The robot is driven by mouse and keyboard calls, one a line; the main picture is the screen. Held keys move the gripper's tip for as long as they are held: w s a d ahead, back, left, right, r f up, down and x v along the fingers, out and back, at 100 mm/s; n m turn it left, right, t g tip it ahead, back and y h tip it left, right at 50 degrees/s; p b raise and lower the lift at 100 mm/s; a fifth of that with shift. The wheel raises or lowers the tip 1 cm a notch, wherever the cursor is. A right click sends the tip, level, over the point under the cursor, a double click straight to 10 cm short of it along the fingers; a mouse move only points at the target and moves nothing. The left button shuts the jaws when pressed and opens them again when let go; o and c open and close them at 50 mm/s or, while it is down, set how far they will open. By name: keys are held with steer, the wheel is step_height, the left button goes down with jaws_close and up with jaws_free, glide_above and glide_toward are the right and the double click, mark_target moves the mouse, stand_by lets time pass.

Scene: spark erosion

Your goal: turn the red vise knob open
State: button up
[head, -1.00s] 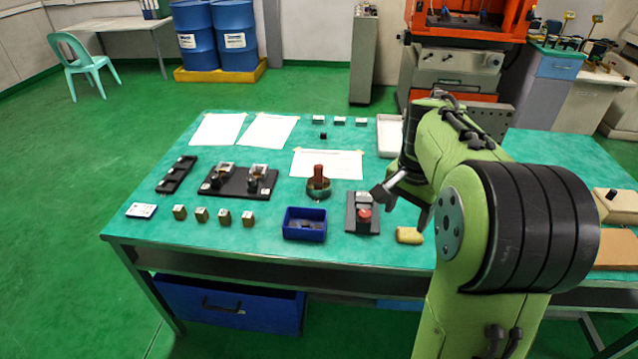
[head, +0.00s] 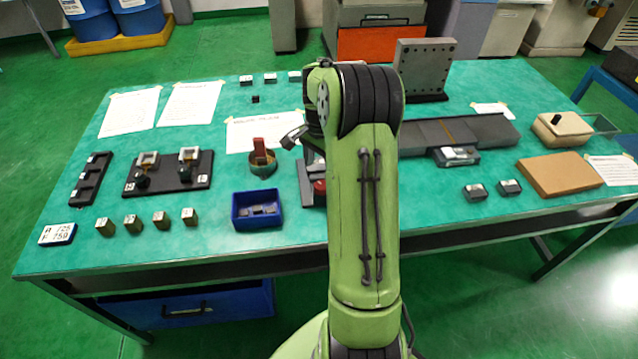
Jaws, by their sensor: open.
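The red vise knob (head: 319,187) shows as a small red patch at the left edge of my arm. It sits on a small dark grey vise (head: 305,186) on the green table, right of the blue bin. My arm hides the right part of both. My gripper (head: 300,141) is above the table, just beyond the vise in the picture. One grey finger sticks out to the left and is apart from the knob. The other finger is mostly hidden behind my arm. The gripper is open, and I see nothing held in it.
A blue bin (head: 256,222) with dark pieces stands left of the vise. A green bowl with an upright red-brown piece (head: 260,152) stands behind the bin. Several brass blocks (head: 161,220) line the front left. A grey plate (head: 425,66) stands at the back right.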

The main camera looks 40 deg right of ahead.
mark_target(321, 185)
step_height(321, 185, down, 7)
steer(key=shift+s+f+b, duration=0.1)
steer(key=shift+b, duration=0.4)
steer(key=shift+c, duration=0.3)
steer(key=c, duration=1)
